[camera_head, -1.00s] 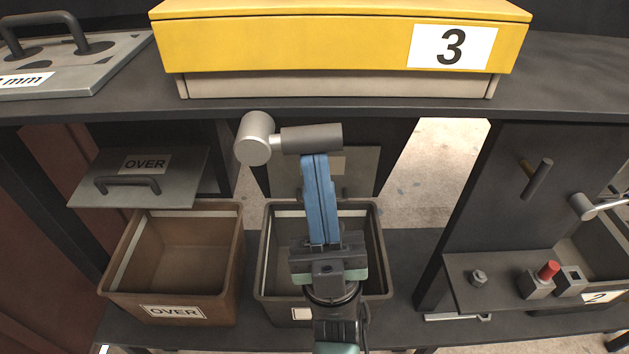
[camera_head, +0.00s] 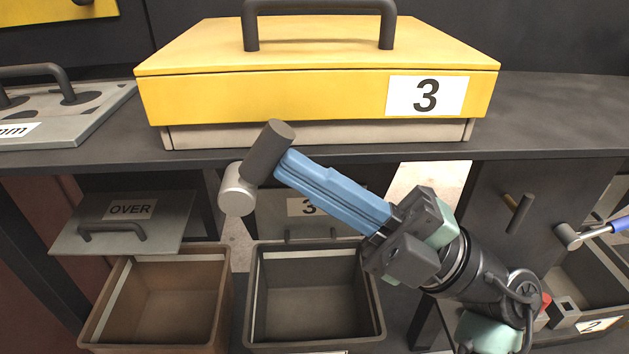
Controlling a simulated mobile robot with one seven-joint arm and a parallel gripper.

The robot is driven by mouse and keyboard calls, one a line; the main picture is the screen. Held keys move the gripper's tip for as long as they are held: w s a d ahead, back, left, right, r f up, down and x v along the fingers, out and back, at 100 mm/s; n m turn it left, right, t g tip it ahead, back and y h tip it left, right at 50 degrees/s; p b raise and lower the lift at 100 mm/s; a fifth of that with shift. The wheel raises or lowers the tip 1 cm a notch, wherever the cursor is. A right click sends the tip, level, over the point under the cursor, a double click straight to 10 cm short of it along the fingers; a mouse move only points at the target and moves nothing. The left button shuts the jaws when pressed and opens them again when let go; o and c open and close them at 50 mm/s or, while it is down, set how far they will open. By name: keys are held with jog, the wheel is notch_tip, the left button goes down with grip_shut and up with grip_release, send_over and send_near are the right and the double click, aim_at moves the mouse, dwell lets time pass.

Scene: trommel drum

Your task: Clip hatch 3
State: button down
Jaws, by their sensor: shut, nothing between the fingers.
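Hatch 3 (camera_head: 320,95) is a yellow lid with a dark bar handle (camera_head: 320,22) and a white label "3", lying flat on its pale base. Below the shelf edge at its front left is a clip with a silver hub (camera_head: 237,192) and a dark grey cylindrical lever (camera_head: 268,150). The lever points up and slightly right, its top end in front of the hatch's pale base. My gripper (camera_head: 285,170) reaches in from the lower right, its long blue fingers shut together. Their tips are at the lever's lower right side and appear to touch it.
A brown bin (camera_head: 93,318) and a grey bin (camera_head: 374,318) stand below. A grey "OVER" flap (camera_head: 165,222) hangs at left.

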aim_at(286, 150)
jog(key=shift+a+r+h+p, duration=0.25)
jog(key=shift+a+r, duration=0.1)
jog(key=shift+r, duration=0.25)
jog(key=shift+a+r+h+p, duration=0.2)
jog(key=shift+a+r, duration=0.15)
jog(key=shift+r, duration=0.25)
jog(key=shift+a+r, duration=0.1)
